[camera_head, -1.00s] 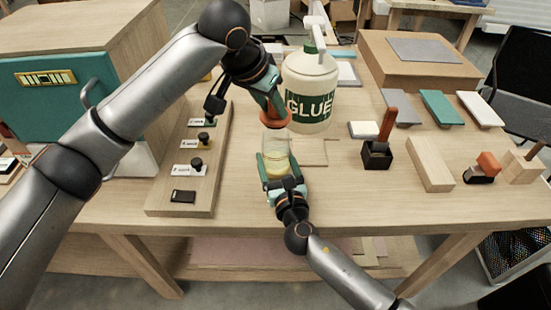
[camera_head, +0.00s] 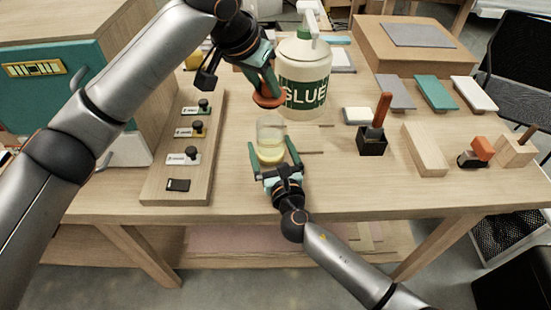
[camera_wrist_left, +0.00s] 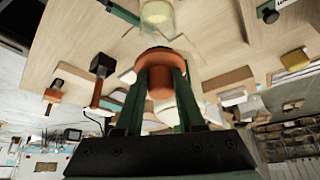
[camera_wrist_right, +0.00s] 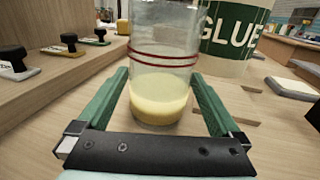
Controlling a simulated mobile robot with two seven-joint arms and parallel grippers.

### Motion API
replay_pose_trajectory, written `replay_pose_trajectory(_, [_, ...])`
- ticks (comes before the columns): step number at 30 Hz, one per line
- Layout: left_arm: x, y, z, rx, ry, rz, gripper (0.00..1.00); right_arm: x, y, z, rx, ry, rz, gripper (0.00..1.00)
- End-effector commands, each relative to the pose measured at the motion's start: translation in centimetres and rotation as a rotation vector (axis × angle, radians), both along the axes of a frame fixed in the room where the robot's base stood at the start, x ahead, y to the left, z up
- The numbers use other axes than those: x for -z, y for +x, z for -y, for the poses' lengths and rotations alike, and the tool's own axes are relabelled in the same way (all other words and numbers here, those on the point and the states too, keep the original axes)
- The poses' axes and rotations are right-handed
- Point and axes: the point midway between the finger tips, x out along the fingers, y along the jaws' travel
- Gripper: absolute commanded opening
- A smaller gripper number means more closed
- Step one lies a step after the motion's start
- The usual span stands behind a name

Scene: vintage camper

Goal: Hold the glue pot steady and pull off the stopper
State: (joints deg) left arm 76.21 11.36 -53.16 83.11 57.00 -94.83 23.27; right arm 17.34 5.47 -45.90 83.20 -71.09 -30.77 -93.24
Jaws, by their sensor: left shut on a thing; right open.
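The glue pot (camera_head: 270,153) is a clear glass jar with pale yellow glue in its lower part. It stands upright on the table with its mouth open. The right wrist view shows the pot (camera_wrist_right: 160,95) with red bands around its upper part. My left gripper (camera_head: 265,85) is shut on the orange-brown stopper (camera_head: 269,101), held above the pot and apart from its rim. The stopper (camera_wrist_left: 160,62) also shows between the fingers in the left wrist view. My right gripper (camera_head: 271,160) is open, with one finger on each side of the pot's lower part and gaps visible.
A large white GLUE bottle (camera_head: 305,75) stands just behind the pot. A wooden board (camera_head: 180,165) with several stamps lies to the left. A black holder (camera_head: 371,143) and a wooden block (camera_head: 427,157) stand to the right. Table in front is clear.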

Motion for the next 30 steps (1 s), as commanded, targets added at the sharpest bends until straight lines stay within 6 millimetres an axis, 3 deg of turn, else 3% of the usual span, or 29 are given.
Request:
replay_pose_trajectory(18, [0.0,0.0,0.0,0.000,0.000,0.000,0.00,0.1,-10.2,2.5,-0.001,-0.001,-0.002,1.00])
replay_pose_trajectory(30, [0.0,0.0,0.0,0.000,0.000,0.000,0.00,0.0,-11.3,2.7,-0.001,0.000,-0.001,1.00])
